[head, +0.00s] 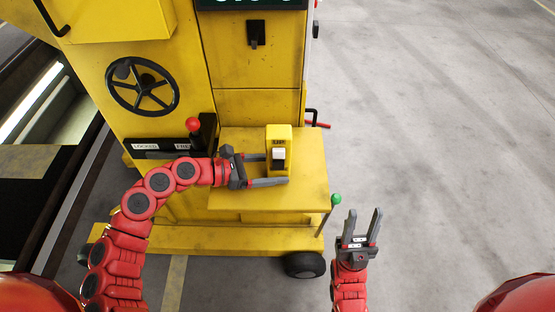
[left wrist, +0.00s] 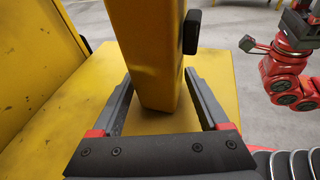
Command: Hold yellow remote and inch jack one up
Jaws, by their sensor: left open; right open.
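The yellow remote (head: 284,138) stands upright on the yellow shelf of the jack (head: 230,195), with a pale switch on its front. My left gripper (head: 273,170) is open, with its fingers reaching either side of the remote's lower part. In the left wrist view the remote (left wrist: 148,50) rises between the two open fingers (left wrist: 155,105), and a gap shows beside the right finger. My right gripper (head: 362,222) is open and empty, over the floor to the right of the shelf.
The jack's yellow body carries a black handwheel (head: 142,87) and a red-knobbed lever (head: 193,125) beside a label plate. A dark pit edge (head: 75,195) runs at left. Grey floor (head: 440,120) is clear at right.

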